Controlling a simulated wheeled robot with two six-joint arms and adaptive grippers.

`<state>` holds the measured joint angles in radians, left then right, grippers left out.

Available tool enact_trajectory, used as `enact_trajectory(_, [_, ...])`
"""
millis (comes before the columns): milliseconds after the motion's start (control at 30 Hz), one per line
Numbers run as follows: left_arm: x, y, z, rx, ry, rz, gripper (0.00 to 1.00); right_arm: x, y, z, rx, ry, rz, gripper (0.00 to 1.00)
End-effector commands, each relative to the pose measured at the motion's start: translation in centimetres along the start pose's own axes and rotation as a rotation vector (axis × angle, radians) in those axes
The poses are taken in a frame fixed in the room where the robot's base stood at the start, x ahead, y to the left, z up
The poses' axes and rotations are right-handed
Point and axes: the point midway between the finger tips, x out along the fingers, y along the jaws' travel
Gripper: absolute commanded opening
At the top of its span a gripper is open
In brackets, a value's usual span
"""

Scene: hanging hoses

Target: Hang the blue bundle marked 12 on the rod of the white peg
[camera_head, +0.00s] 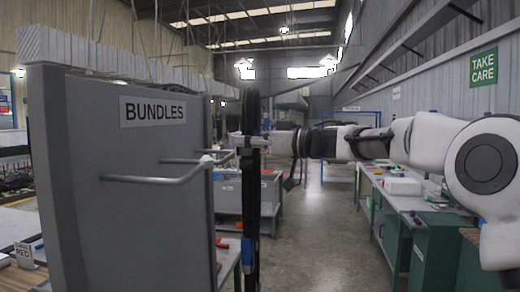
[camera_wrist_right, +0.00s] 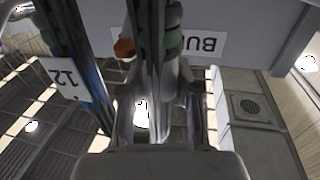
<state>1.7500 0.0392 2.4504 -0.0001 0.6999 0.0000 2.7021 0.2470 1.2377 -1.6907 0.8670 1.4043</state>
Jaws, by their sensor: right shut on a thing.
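The bundle marked 12 (camera_head: 250,200) is a long, dark loop of hose with blue on it, hanging upright in the head view. My right gripper (camera_head: 248,142) comes in from the right and is shut on its upper part. In the wrist view the white tag with 12 (camera_wrist_right: 65,78) is at the left, and the right gripper's fingers (camera_wrist_right: 158,115) are around the dark hose strands. A grey bent rod with a whitish tip (camera_head: 207,158) sticks out from the panel, left of the bundle and apart from it. My left gripper is out of view.
The grey panel with the BUNDLES sign (camera_head: 153,110) stands at the left; a second grey rod (camera_head: 180,161) is close behind the first. A brown-orange round piece (camera_wrist_right: 124,48) shows beside the hose. A long bench (camera_head: 405,205) stands at the right; the middle aisle floor is clear.

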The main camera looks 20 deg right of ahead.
Motion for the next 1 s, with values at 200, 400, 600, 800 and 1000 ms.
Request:
enact_trajectory(200, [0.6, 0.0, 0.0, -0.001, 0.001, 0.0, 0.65, 2.5, -0.5, 0.1, 0.0, -0.005, -0.002, 0.0])
enact_trajectory(400, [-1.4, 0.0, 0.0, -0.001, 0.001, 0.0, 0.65, 4.6, -0.9, -0.4, 0.002, -0.004, -0.001, 0.0])
enact_trajectory(600, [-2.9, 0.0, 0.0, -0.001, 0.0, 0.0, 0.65, 6.8, -1.3, -0.5, 0.002, -0.004, 0.0, 0.0])
enact_trajectory(800, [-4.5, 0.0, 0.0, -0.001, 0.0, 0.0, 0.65, 8.9, -1.7, -0.5, 0.002, -0.004, -0.001, 0.0])
enact_trajectory(1000, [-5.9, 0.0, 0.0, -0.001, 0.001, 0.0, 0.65, 10.9, -2.1, -0.5, 0.001, -0.003, -0.001, 0.0])
